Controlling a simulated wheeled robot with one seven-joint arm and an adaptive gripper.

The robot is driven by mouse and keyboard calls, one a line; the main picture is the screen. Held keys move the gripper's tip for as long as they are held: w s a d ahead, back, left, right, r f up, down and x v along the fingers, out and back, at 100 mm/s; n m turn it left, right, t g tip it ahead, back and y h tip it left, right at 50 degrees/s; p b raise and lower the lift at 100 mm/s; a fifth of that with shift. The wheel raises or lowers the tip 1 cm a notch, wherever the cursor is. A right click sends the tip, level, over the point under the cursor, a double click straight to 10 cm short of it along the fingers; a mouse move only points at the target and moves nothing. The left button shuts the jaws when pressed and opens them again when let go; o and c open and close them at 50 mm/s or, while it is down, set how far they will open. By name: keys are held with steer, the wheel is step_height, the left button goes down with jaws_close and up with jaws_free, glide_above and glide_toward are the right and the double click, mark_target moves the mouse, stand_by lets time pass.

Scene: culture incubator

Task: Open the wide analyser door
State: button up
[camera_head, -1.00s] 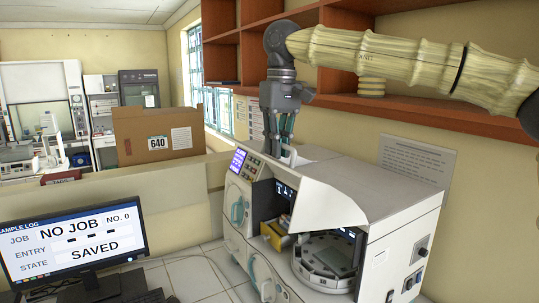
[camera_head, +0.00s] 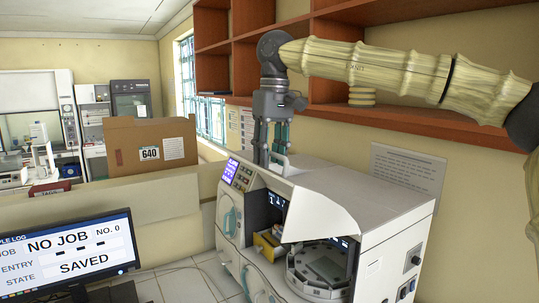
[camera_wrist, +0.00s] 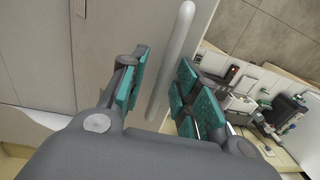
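The white analyser (camera_head: 400,212) stands on the bench at the right in the head view. Its wide white door (camera_head: 320,208) slopes over the front opening, and a round carousel (camera_head: 318,268) shows below it. A pale bar handle (camera_head: 280,163) is on top, beside my fingers. My gripper (camera_head: 270,152) points down at this handle. In the wrist view the bar handle (camera_wrist: 172,60) lies between the teal finger pads of my gripper (camera_wrist: 161,92). The fingers are apart, with a gap seen on the left of the bar. Contact on the right side cannot be told.
Wooden shelves (camera_head: 405,118) are on the wall behind and above the analyser, close to my arm. A monitor (camera_head: 70,250) stands at the front left. A cardboard box (camera_head: 150,145) sits on the partition. A yellow item (camera_head: 267,240) is inside the analyser's left opening.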

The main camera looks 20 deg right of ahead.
step_height(320, 180, up, 12)
steer(key=shift+d, duration=0.45)
steer(key=shift+w+f, duration=0.1)
steer(key=shift+w, duration=0.05)
